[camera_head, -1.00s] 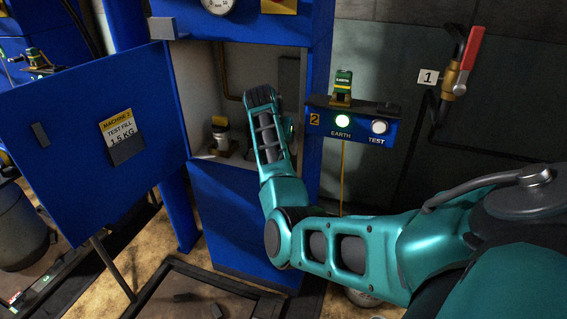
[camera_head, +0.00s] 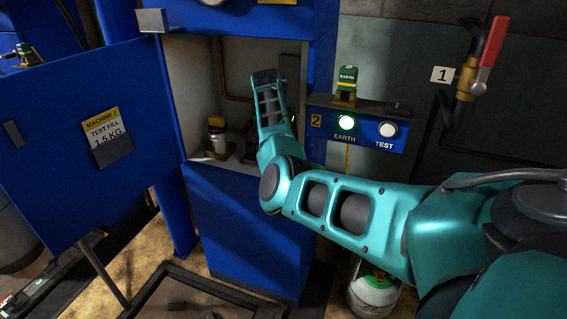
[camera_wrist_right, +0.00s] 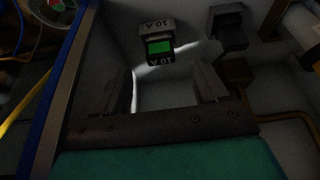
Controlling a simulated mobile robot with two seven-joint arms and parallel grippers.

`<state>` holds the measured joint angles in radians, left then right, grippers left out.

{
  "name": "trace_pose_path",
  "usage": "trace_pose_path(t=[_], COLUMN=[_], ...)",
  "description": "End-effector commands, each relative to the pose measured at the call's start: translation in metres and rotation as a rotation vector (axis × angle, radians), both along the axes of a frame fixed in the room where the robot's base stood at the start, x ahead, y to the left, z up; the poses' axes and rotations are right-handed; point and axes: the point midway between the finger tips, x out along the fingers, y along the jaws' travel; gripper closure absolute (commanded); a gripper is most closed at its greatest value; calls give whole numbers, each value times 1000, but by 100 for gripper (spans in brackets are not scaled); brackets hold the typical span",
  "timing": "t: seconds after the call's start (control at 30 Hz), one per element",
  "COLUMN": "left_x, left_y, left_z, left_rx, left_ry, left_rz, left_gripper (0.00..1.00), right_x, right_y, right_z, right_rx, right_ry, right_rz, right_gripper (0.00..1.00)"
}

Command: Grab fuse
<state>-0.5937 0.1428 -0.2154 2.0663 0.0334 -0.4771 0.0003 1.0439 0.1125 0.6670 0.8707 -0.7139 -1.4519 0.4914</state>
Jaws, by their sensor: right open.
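The fuse (camera_wrist_right: 158,46) shows in the right wrist view as a small block with a green middle and grey ends marked "10 A". It is ahead of my right gripper (camera_wrist_right: 162,78), whose two dark fingers are apart with an empty gap between them. The fuse appears between and beyond the fingertips, not held. In the head view my right arm reaches into the open blue cabinet (camera_head: 235,215), and the arm hides the fuse and the fingers. My left gripper is not in view.
The cabinet door (camera_head: 60,160) hangs open to the left. Dark blocks (camera_wrist_right: 228,25) and a brass pipe (camera_wrist_right: 285,115) lie right of the fuse. A control box (camera_head: 360,130) is right of the opening.

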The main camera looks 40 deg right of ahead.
Motion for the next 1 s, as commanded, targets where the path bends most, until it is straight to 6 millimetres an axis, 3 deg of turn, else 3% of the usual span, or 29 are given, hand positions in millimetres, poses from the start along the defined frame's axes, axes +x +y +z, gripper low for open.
trace_pose_path(t=[0.6, 1.0], left_x=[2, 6], left_y=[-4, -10], left_z=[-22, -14], left_rx=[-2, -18], left_ry=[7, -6], left_rz=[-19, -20], left_gripper=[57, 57], right_x=[12, 14], right_y=[-24, -26], right_z=[-57, -61], right_rx=[0, 0], right_ry=[-1, -2], right_rz=[-2, -1], right_gripper=[28, 30])
